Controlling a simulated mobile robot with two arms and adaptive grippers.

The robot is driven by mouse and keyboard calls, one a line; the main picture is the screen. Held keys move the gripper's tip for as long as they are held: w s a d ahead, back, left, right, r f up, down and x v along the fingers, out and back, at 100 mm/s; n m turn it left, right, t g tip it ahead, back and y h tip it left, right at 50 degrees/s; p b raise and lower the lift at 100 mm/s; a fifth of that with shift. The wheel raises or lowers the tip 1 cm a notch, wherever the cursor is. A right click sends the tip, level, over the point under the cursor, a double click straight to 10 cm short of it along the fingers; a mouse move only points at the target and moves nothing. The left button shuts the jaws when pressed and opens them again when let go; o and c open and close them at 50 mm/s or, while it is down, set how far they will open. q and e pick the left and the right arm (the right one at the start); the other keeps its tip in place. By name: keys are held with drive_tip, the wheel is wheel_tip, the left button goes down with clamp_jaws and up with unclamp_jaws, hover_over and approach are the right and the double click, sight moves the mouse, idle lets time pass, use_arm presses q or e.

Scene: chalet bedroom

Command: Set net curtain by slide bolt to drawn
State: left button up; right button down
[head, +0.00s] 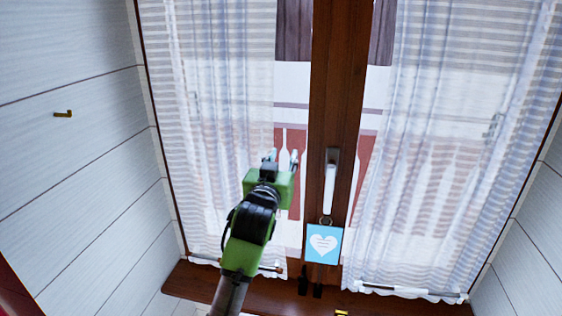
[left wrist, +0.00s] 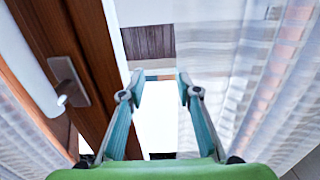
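Two white net curtains hang over the window, a left one (head: 215,110) and a right one (head: 450,130), on either side of a brown wooden middle post (head: 338,80). Bare glass shows between the left curtain's inner edge and the post. My left gripper (head: 282,157) is in front of this gap. In the left wrist view its fingers (left wrist: 160,78) are apart with nothing held between them. The left curtain (left wrist: 230,70) is right of the fingers there, and the post (left wrist: 90,50) is left. Small dark fittings (head: 303,280) sit low on the post; I cannot tell which is a slide bolt.
A white window handle (head: 329,185) stands out from the post, with a blue heart tag (head: 323,244) below it. A wooden sill (head: 200,283) runs along the bottom.

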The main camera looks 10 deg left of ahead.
use_arm(q)
drive_tip(key=s, duration=1.2)
drive_tip(key=shift+a, duration=0.2)
